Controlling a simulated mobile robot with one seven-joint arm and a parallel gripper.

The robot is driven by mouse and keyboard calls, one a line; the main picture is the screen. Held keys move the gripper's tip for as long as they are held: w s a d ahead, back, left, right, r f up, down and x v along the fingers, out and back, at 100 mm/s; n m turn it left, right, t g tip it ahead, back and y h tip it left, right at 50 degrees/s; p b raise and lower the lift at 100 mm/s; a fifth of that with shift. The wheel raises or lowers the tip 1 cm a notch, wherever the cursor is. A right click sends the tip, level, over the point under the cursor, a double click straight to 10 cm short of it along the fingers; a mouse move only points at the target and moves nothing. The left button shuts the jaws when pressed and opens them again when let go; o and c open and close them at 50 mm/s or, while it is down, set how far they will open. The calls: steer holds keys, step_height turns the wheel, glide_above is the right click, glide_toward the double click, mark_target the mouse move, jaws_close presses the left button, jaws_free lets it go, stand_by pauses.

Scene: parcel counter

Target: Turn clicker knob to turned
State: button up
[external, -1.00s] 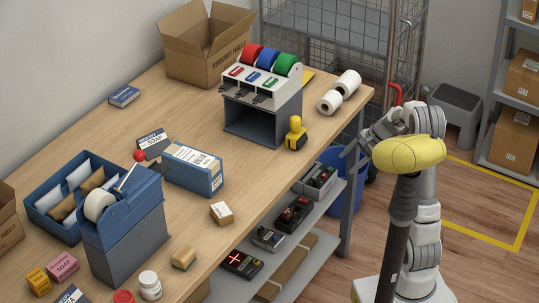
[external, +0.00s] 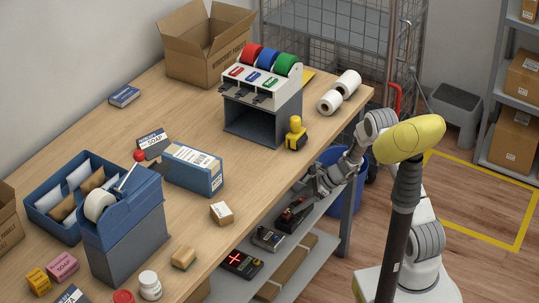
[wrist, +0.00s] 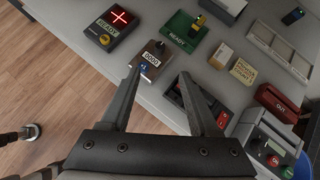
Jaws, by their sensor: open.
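The clicker (wrist: 157,48) is a small brown box with a white "0000" label in the wrist view. A small blue-lit part, perhaps its knob (wrist: 144,70), shows at its near end, close to my left fingertip. In the external view the clicker (external: 267,238) sits on the lower shelf under the counter. My gripper (wrist: 160,76) is open, with nothing between its fingers. Its fingertips appear near the clicker's front end in the wrist view; I cannot tell the gap. In the external view my gripper (external: 308,189) is at the counter's edge, above the shelf's right part.
On the shelf (external: 225,283), a box with a red cross (wrist: 116,22) stands beside the clicker. A green "READY" device (wrist: 185,34), a red "OUT" block (wrist: 277,103) and a grey device (wrist: 262,135) are also there. The wooden counter (external: 255,175) overhangs the shelf.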

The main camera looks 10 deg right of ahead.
mark_target(261, 228)
steer(key=b+x, duration=0.4)
steer(key=x, duration=1.2)
steer(key=shift+a+f, duration=0.25)
steer(key=shift+f, duration=0.1)
jaws_close()
